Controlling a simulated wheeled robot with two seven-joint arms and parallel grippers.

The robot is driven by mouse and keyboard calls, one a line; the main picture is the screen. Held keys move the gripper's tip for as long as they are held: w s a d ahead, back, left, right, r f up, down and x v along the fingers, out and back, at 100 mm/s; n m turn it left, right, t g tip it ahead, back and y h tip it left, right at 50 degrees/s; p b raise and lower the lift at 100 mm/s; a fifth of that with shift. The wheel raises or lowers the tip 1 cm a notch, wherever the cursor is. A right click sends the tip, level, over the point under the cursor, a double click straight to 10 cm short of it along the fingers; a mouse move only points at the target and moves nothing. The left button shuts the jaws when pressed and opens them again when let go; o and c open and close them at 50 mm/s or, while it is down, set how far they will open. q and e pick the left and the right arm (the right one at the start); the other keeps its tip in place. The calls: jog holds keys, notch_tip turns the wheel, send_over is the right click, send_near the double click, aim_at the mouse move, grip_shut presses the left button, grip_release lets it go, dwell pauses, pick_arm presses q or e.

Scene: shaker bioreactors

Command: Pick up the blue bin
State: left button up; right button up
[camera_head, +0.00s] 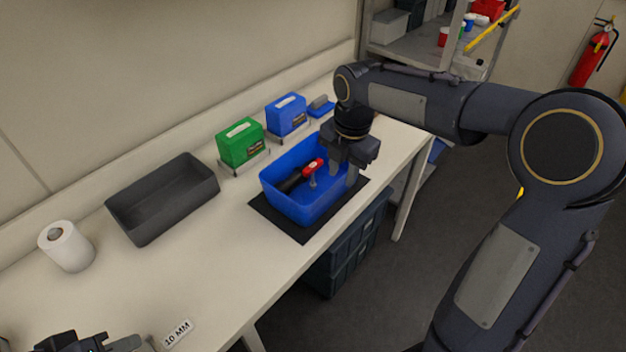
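The blue bin (284,204) stands upright on a black mat (267,209) on the white workbench. A tool with a red and black body (312,167) lies inside it. My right gripper (342,178) points down at the bin's right side, with its fingers at the right wall. Whether the fingers are closed on that wall is hard to see. My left gripper (105,343) shows only in part at the bottom left edge, over the bench and far from the bin.
A grey tray (139,232), a paper roll (66,246), a green box (240,145) and a blue box (287,115) stand along the wall. A "10 MM" label (177,333) lies near the front edge. Dark crates (345,252) stand under the bench.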

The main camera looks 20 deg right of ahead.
aim_at(336, 193)
jog(key=f, duration=0.5)
jog(key=shift+w+a+f, duration=0.25)
jog(key=shift+w+a, duration=0.1)
grip_shut()
